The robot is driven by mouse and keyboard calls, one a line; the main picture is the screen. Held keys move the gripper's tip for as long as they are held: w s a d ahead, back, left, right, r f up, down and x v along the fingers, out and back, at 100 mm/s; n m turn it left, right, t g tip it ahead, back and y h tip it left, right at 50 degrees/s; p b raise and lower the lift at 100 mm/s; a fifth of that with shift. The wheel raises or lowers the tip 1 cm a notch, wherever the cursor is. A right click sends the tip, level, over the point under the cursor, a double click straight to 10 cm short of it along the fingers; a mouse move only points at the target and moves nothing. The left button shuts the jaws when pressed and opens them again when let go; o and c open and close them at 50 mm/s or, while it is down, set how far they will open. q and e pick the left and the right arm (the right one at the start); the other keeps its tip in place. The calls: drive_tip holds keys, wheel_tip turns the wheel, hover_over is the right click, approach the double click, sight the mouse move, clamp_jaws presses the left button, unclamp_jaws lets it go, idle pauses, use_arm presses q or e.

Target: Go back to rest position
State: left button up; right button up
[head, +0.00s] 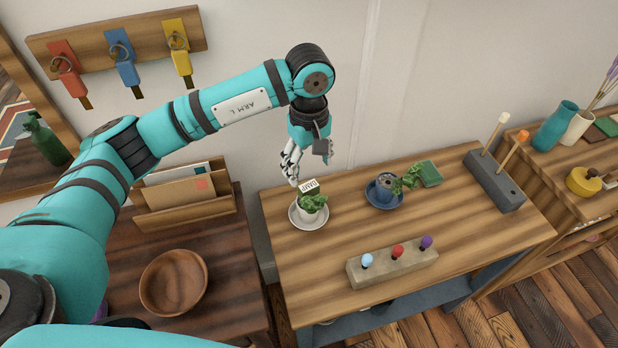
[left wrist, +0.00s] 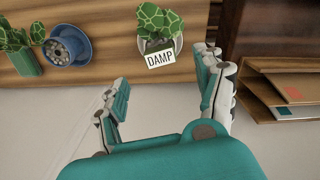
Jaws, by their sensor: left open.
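My left gripper (head: 291,166) is open and empty above the back left edge of the wooden table (head: 300,265). Its two fingers stand wide apart in the left wrist view (left wrist: 165,100). Just beyond them is a potted plant with patterned green leaves (head: 313,202) on a white saucer (head: 297,218), with a white label reading DAMP (left wrist: 161,59). The fingers look apart from the plant and label. My left arm reaches in from the left of the head view. My right gripper is not in view.
A grey block with coloured pegs (head: 385,268) is at the front. A letter holder (head: 190,210) and wooden bowl (head: 172,283) sit on the left table.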

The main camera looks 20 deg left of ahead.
use_arm(q)
drive_tip(key=shift+r, duration=1.05)
